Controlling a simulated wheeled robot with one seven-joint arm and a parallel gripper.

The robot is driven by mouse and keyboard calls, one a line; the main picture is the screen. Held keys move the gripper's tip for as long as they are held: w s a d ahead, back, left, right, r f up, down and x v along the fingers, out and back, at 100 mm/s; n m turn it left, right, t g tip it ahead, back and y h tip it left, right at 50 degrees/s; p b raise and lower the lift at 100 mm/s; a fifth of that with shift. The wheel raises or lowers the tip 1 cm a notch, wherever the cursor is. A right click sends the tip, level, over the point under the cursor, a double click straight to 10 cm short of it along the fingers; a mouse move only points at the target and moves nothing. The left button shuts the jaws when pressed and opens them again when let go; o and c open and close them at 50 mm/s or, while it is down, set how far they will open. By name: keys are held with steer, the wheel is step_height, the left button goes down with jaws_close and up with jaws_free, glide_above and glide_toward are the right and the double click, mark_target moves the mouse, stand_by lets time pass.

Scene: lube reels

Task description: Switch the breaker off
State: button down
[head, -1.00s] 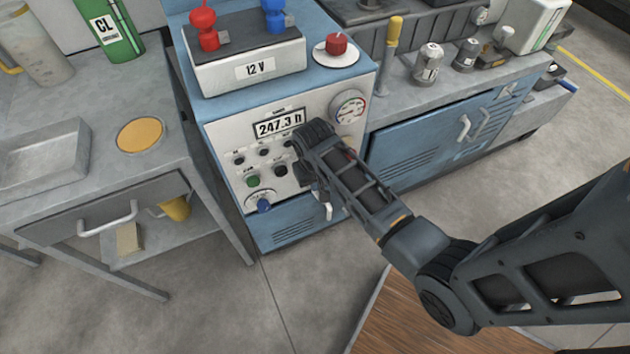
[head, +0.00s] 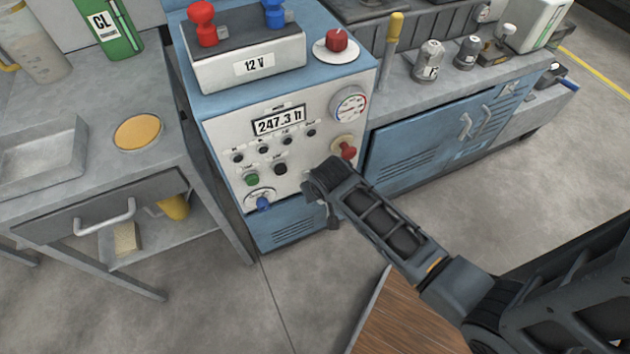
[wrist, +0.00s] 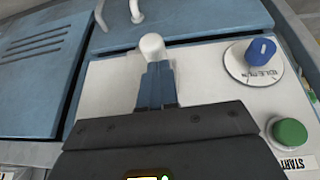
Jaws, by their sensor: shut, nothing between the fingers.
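The blue machine's white control panel (head: 225,140) faces me in the head view. In the wrist view, a white rounded lever tip (wrist: 152,46) stands out near the panel's edge; it looks like the breaker handle, but no label for it is readable. My gripper (wrist: 157,70) is shut and empty, with its blue fingers right at the white lever. I cannot tell whether they touch it. In the head view, my wrist (head: 325,180) is in front of the panel's lower right corner and hides the fingertips and most of the lever.
Near my gripper are a blue rotary knob (wrist: 261,52) and a green START button (wrist: 288,133). A red knob (head: 347,151) sits above my wrist, below a gauge (head: 349,106). A blue cabinet (head: 420,145) stands to the right and a grey table (head: 90,150) to the left.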

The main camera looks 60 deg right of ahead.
mark_target(320, 201)
steer(key=shift+s+a+f+t+h+b, duration=0.15)
steer(key=shift+s+f+t+h+b, duration=0.1)
steer(key=shift+f+t+b, duration=0.25)
steer(key=shift+s+a+f+t+h+b, duration=0.2)
steer(key=shift+f+t+h+b, duration=0.1)
steer(key=shift+f+b, duration=0.35)
steer(key=t+b, duration=0.1)
steer(key=b, duration=0.1)
steer(key=f+t+h+b, duration=0.1)
steer(key=b, duration=0.1)
steer(key=shift+s+a+f, duration=0.1)
steer(key=shift+s+f, duration=0.15)
steer(key=shift+s, duration=0.05)
steer(key=shift+r+h, duration=0.25)
steer(key=shift+w+r, duration=0.1)
steer(key=shift+r, duration=0.2)
steer(key=shift+r+p, duration=0.65)
steer(key=shift+p, duration=0.2)
